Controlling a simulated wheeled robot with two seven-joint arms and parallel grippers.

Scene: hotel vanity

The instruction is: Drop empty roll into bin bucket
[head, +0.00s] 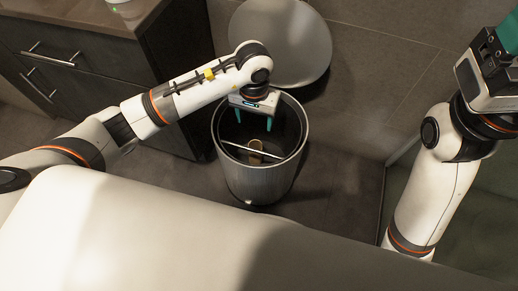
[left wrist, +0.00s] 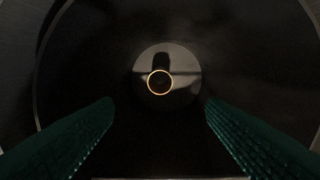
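The bin bucket (head: 258,178) is a round metal bin on the floor, with its round lid (head: 278,42) tilted open behind it. The empty roll (head: 255,150) is a small brown tube inside the bin, below my left gripper. In the left wrist view the roll (left wrist: 160,83) shows as a bright ring, apart from the fingers. My left gripper (head: 254,122) points down into the bin's mouth; its two green fingers are spread and nothing is between them. My right gripper (head: 497,45) is raised at the right edge, and its fingertips are not clearly seen.
A dark vanity cabinet (head: 88,75) with metal handles stands left of the bin, close to my left arm. A thin light bar (head: 248,149) crosses the inside of the bin. The floor (head: 335,180) right of the bin is clear.

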